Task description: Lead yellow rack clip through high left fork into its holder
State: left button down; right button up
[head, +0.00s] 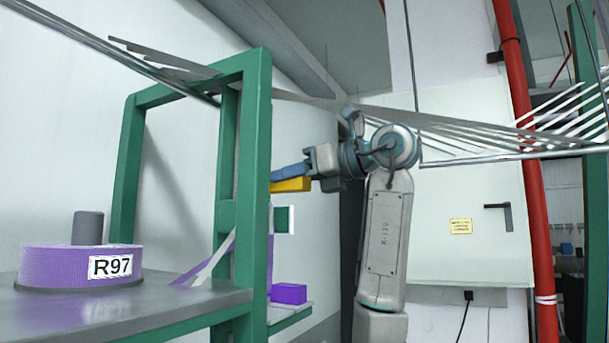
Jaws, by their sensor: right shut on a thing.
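My right gripper (289,175) is shut on the yellow clip (290,185), just right of the front post of the green frame (252,190). The clip sits level under the blue finger, and its left end meets the post's edge in the picture. I cannot tell whether it touches the post or passes behind it. I cannot make out the high left fork or the yellow clip's holder for sure. A small green and white piece (284,220) shows below the clip beside the post. My left gripper is out of view.
A purple webbing roll labelled R97 (60,265) lies on the grey table (120,307) at left. A purple block (289,293) sits low beside the post. Grey bands (455,128) stretch above my arm. A red pipe (522,120) stands at right.

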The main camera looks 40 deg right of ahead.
jog(key=shift+x, duration=0.8)
jog(key=shift+w+a+r, duration=0.1)
jog(key=shift+w+a, duration=0.05)
jog(key=shift+w, duration=0.3)
jog(key=shift+w+a, duration=0.15)
jog(key=shift+w, duration=0.3)
jog(key=shift+f+x, duration=0.25)
jog(key=shift+x, duration=0.8)
jog(key=shift+s+a+f+b, duration=0.1)
jog(key=shift+f+b, duration=1.9)
jog(key=shift+f, duration=3.1)
jog(key=shift+s+f+b, duration=0.15)
jog(key=shift+f+b, duration=1.85)
jog(key=shift+f, duration=3.1)
jog(key=o, duration=1.1)
